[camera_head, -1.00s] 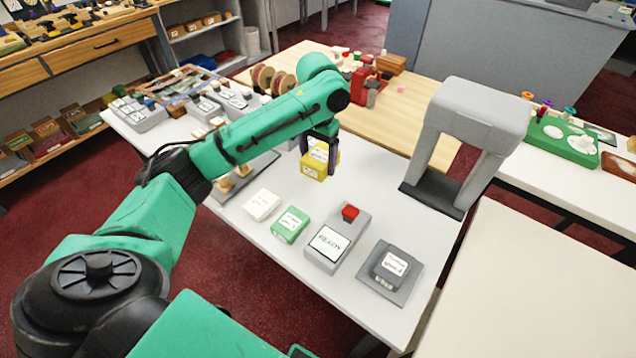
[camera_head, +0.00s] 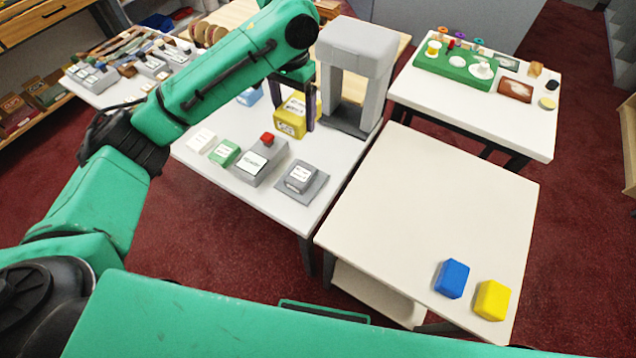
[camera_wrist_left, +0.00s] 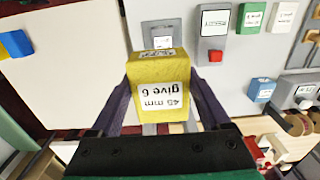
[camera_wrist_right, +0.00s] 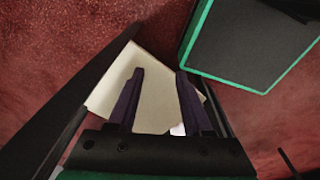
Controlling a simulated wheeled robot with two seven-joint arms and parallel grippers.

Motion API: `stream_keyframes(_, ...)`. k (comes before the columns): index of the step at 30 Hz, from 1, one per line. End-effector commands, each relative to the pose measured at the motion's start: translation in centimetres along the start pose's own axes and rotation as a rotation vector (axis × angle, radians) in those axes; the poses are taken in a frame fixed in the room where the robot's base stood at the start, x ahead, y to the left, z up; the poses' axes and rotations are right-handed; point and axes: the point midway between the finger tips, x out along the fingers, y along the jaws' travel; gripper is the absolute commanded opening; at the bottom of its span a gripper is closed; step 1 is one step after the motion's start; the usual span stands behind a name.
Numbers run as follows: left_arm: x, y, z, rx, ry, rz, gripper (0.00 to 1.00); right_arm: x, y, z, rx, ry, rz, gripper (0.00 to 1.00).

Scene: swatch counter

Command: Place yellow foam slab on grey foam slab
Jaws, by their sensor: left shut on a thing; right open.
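My left gripper (camera_head: 297,104) is shut on a labelled yellow foam slab (camera_head: 289,122) and holds it above the counter. The slab's label reads "45 mm give 6" upside down in the left wrist view (camera_wrist_left: 158,92). The labelled grey foam slab (camera_head: 301,176) lies on a flat grey plate (camera_head: 312,192) near the counter's front right corner. In the left wrist view the grey slab (camera_wrist_left: 163,30) shows beyond the yellow one, partly hidden by it. The two slabs are apart. My right gripper (camera_wrist_right: 158,75) is open and empty in the right wrist view.
A grey box with a red button (camera_head: 267,139), a green slab (camera_head: 225,152) and a white slab (camera_head: 201,140) stand left of the plate. A grey arch (camera_head: 368,45) stands behind. A side table (camera_head: 430,190) carries blue (camera_head: 452,279) and yellow (camera_head: 492,299) blocks.

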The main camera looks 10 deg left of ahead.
Motion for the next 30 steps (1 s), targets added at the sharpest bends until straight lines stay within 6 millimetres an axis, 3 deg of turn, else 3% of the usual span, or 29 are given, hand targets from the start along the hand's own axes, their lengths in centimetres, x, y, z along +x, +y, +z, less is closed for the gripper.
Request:
stream_keyframes(2,0.2,0.4,0.0,0.008,-0.001,0.001,0.27,-0.1,-0.3,0.0,0.001,0.000,-0.004,0.50)
stream_keyframes(5,2.5,0.5,0.1,0.009,-0.005,0.004,0.27,0.7,-1.4,-0.2,0.003,0.004,-0.018,0.50)
stream_keyframes(8,6.1,0.6,0.1,0.009,-0.007,0.006,0.27,1.9,-2.5,-0.5,0.003,0.010,-0.033,0.50)
stream_keyframes(11,8.7,0.4,0.2,0.007,-0.007,0.000,0.27,1.2,-3.2,-1.0,0.001,0.016,-0.043,0.50)
stream_keyframes(16,13.7,0.4,0.1,0.008,-0.004,-0.001,0.27,0.4,-2.7,-1.1,0.000,0.017,-0.036,0.50)
stream_keyframes(25,19.1,0.3,0.1,0.007,-0.003,-0.001,0.27,-0.1,-1.4,-0.6,0.003,0.009,-0.019,0.50)
stream_keyframes(30,20.0,0.3,0.0,0.009,0.002,-0.001,0.27,-0.1,-1.5,-0.6,0.003,0.009,-0.020,0.50)
